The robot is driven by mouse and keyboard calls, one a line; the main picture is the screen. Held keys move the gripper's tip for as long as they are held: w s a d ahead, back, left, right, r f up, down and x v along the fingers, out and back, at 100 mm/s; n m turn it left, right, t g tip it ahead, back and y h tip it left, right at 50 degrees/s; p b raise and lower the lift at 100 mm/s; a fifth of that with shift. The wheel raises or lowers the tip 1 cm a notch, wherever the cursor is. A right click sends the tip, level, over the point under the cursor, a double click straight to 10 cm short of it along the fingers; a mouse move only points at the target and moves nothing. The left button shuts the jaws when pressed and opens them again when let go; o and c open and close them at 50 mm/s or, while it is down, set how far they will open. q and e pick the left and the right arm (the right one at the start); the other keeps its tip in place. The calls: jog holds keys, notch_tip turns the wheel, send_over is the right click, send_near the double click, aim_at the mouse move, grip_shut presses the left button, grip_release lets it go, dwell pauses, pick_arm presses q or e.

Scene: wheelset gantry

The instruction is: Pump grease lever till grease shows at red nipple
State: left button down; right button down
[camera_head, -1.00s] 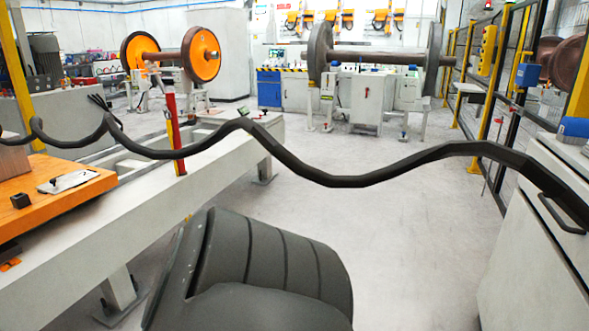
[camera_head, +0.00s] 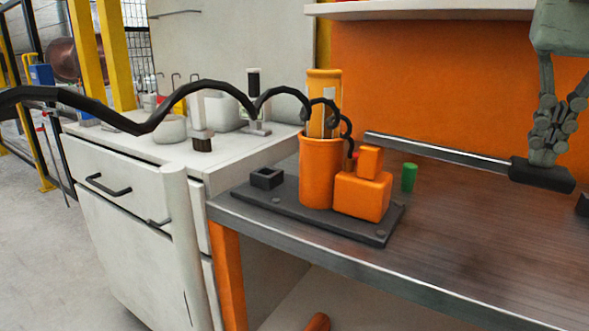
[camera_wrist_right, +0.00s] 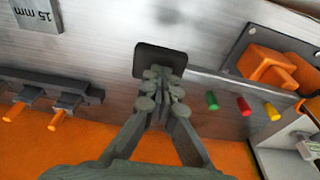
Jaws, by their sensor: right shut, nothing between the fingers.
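The grease pump, with an orange cylinder (camera_head: 321,172) and orange block (camera_head: 362,196), stands on a dark base plate (camera_head: 275,208) on the bench. Its metal lever (camera_head: 440,152) runs right to a black grip (camera_head: 542,174). The grip also shows in the right wrist view (camera_wrist_right: 158,58). My right gripper (camera_head: 543,155) points down, fingers together and empty, at the grip; whether it touches cannot be told. It also shows in the wrist view (camera_wrist_right: 163,80). A red cylinder (camera_wrist_right: 244,106) there, between green and yellow ones, may be the nipple. My left gripper is out of view.
A black hose (camera_head: 150,122) runs left from the pump. A green cylinder (camera_head: 409,177) stands behind the pump. A white cabinet (camera_head: 125,205) with small items is left. Dark tools with orange handles (camera_wrist_right: 52,112) lie left in the wrist view.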

jog(key=shift+w+d+p+v, duration=0.1)
jog(key=shift+w+p+v, duration=0.05)
jog(key=shift+p+v, duration=0.75)
jog(key=shift+w+d+p+v, duration=0.1)
jog(key=shift+w+p+v, duration=0.05)
jog(key=shift+p+v, duration=0.75)
jog(key=shift+w+d+p+v, duration=0.1)
jog(key=shift+w+p+v, duration=0.05)
jog(key=shift+p+v, duration=1.35)
jog(key=shift+v, duration=0.25)
jog(key=shift+w+d+r, duration=0.1)
jog(key=shift+w+r, duration=0.05)
jog(key=shift+r, duration=0.85)
